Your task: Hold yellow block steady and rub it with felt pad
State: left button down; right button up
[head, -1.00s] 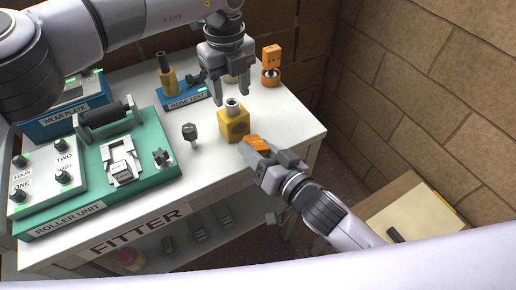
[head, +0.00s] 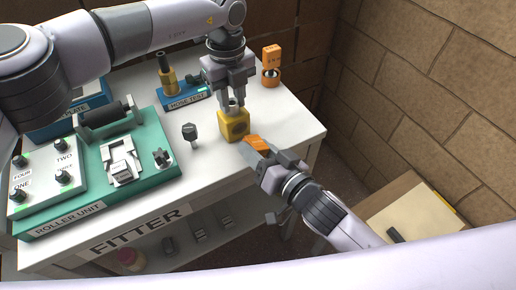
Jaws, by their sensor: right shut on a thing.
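The yellow block (head: 235,128) stands upright on the white table, with a round hole in its side and a metal neck (head: 233,104) on top. My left gripper (head: 234,106) points down over the block, open, with its fingers on either side of the neck. Whether they touch it cannot be told. My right gripper (head: 265,157) is shut on an orange-backed pad (head: 257,144), low at the block's right front. The pad's working face is mostly hidden, and the gap to the block is very small.
A green roller unit (head: 95,180) fills the table's left side. A small dark knob-like part (head: 190,132) stands left of the block. A blue hose test stand (head: 186,99) and an orange fixture (head: 271,66) stand behind.

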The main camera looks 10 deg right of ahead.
pick_arm(q)
jog(key=c, duration=1.6)
grip_release()
grip_shut()
jog(key=shift+s+f, duration=0.15)
jog(key=shift+f, duration=0.15)
